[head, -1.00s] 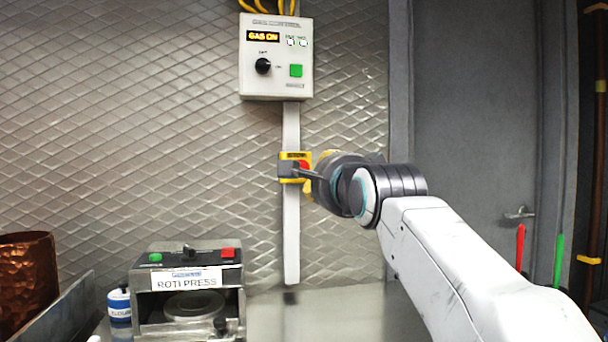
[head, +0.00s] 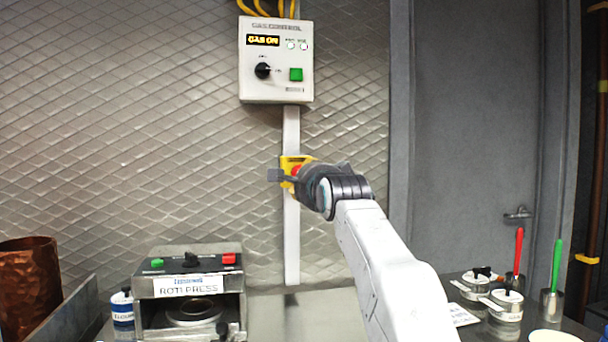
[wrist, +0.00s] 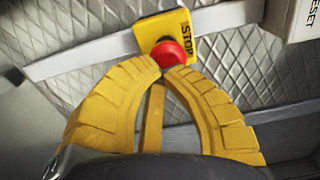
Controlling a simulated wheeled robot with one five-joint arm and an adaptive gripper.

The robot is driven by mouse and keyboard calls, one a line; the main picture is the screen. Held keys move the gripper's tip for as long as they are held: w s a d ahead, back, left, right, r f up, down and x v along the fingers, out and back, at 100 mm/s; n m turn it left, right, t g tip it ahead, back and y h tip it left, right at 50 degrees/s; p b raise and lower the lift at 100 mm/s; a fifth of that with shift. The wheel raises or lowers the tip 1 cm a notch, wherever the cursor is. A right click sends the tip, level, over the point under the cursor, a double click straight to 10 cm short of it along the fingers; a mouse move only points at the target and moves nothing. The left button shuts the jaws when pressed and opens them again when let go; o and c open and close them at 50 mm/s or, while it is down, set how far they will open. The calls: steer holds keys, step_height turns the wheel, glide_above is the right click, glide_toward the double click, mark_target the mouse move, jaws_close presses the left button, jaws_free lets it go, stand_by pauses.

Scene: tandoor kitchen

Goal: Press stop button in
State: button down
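The stop button is a red mushroom knob on a yellow plate marked STOP (wrist: 165,35), fixed to the wall. In the wrist view the red knob (wrist: 171,53) is right at the tips of my gripper (wrist: 164,70). The two yellow ribbed fingers bow outward and come together at their tips, with nothing held between them. The tips overlap the knob's lower edge; I cannot tell whether they touch it. In the head view the yellow stop box (head: 289,161) is partly hidden behind my gripper (head: 300,178).
The gas control panel (head: 276,60) above reads GAS ON, with a black dial and green button. A white conduit (head: 292,250) runs down the wall. The roti press (head: 188,290) stands below left. Lidded pots (head: 506,306) stand on the right.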

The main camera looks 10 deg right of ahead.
steer(key=shift+w, duration=0.6)
steer(key=shift+w+p, duration=0.1)
steer(key=shift+p, duration=0.25)
